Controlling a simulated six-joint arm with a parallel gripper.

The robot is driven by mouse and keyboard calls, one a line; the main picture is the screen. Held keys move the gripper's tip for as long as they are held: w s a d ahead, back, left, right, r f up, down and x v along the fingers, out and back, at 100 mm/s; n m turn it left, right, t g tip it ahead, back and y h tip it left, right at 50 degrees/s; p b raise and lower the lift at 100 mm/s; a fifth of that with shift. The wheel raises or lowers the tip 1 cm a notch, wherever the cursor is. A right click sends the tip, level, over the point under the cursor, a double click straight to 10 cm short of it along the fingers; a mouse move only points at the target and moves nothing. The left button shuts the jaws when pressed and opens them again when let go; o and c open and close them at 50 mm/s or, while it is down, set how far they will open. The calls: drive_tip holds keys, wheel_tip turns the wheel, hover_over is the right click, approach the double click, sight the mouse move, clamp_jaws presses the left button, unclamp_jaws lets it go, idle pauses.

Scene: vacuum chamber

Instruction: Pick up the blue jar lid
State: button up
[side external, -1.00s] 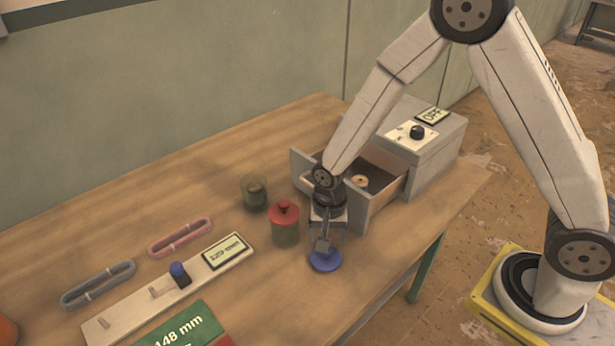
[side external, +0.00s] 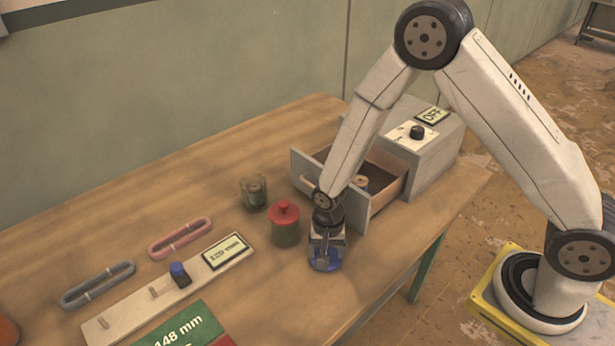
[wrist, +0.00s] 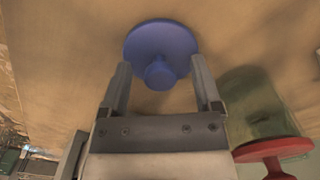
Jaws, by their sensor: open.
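The blue jar lid (side external: 325,266) lies on the wooden table near its front edge, partly hidden by my gripper in the side view. In the wrist view the blue lid (wrist: 160,50) shows as a round disc with a knob on it. My gripper (side external: 325,262) is low over the lid, pointing down. In the wrist view my gripper (wrist: 159,82) is open, with one finger on each side of the knob. I cannot tell whether the fingers touch the lid.
A jar with a red lid (side external: 285,212) stands close to the left of my gripper, with an open glass jar (side external: 253,192) behind it. An open drawer (side external: 360,205) of a grey box is behind my gripper. A peg board (side external: 150,295) lies to the left.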

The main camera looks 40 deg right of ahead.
drive_tip(key=shift+f, duration=0.1)
idle(0.4)
clamp_jaws()
drive_tip(key=shift+r, duration=0.2)
drive_tip(key=shift+r, duration=4.85)
